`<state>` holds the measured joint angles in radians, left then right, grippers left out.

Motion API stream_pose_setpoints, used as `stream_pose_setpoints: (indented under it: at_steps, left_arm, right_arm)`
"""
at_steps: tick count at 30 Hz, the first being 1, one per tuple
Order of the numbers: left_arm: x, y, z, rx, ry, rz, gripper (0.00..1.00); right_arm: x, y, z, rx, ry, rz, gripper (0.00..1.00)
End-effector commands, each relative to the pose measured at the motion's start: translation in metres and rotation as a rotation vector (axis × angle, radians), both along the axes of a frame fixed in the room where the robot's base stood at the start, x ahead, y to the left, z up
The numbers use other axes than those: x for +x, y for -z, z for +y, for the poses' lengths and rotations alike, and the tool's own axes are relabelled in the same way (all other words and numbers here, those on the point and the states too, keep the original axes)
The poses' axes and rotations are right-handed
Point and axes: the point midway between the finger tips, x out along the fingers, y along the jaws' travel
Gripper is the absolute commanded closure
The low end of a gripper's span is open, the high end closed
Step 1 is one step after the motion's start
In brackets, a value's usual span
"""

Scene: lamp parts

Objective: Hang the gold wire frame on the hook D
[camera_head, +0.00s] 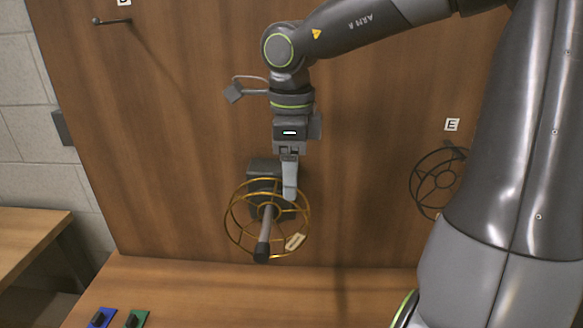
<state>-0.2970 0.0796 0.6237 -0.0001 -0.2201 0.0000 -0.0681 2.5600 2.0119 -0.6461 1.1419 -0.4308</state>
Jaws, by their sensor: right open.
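The gold wire frame (231,232) is a round cage of gold rings with spokes and a pale tag (295,242). It is around a grey peg (266,228) with a dark tip, which sticks out from a dark mount on the wooden board; the peg passes through the frame's middle. No letter D shows at this peg; my arm may cover it. My right gripper (289,182) points down at the frame's upper right edge, its jaws open, one finger overlapping the rim in the picture. I cannot tell whether it touches. My left gripper is out of view.
A black wire frame (425,184) hangs by the label E (451,125) at right, partly behind my arm. A bare hook (110,21) is at top left under a cut-off label. Blue (103,317) and green (137,318) pieces lie on the table's front left.

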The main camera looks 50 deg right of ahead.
Motion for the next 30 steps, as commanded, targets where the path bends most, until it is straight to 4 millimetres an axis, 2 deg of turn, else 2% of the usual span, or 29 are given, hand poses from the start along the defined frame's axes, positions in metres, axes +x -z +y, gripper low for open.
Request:
stream_pose_setpoints:
  at_steps: [1,10,16,25,30]
  left_arm:
    - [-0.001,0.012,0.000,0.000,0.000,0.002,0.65]
    - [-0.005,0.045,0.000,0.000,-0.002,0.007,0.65]
    - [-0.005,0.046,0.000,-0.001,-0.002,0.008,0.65]
    - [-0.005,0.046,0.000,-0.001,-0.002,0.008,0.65]
    - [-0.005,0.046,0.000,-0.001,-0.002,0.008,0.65]
  right_arm:
    - [0.000,0.012,0.000,0.000,0.000,0.000,0.30]
    - [0.000,0.044,0.000,0.000,0.000,0.000,0.30]
    - [0.000,0.065,0.000,0.000,0.000,0.002,0.30]
    - [0.000,0.068,0.000,0.000,0.000,0.000,0.30]
    - [0.000,0.067,0.000,0.000,0.000,0.000,0.51]
